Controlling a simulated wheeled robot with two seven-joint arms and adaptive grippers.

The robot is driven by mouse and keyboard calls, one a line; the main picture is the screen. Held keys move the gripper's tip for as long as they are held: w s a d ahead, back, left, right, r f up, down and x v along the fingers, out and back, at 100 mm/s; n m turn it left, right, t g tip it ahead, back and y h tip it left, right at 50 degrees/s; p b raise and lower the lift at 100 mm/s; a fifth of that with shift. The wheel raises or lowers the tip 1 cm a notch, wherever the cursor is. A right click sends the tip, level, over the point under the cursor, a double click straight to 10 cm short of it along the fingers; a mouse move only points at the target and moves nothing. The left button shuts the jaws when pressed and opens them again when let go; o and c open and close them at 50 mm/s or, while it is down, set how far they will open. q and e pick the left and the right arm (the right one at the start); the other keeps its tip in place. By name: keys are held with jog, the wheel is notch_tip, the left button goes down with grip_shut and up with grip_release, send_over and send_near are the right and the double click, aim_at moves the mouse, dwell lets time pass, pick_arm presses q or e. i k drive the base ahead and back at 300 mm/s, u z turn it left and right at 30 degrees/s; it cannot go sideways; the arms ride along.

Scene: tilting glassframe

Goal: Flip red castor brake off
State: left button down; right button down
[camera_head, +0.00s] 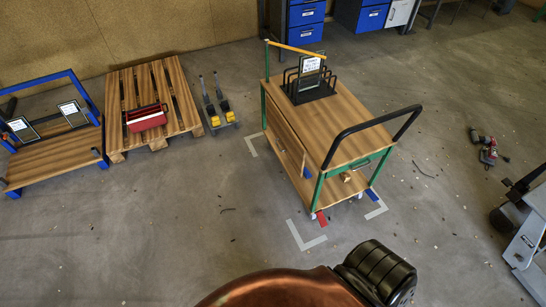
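The red castor brake (321,218) is a small red tab low at the near corner of a wooden cart (345,120) with a green frame. It sticks out beneath the lower shelf, close to the floor. Whether the red tab is pressed or raised is too small to tell. Neither of my grippers is in view. A copper and black part of my own body is at the bottom edge.
A black handle (372,128) juts from the cart's near end. A pallet (152,90) with a red toolbox (147,117) and a blue-framed trolley (60,155) stand left. A red-and-black tool (487,150) lies right. Floor in front of the cart is clear, with marked corners (305,238).

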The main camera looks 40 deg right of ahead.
aim_at(320, 215)
jog(key=i, duration=1.95)
jog(key=z, duration=3.05)
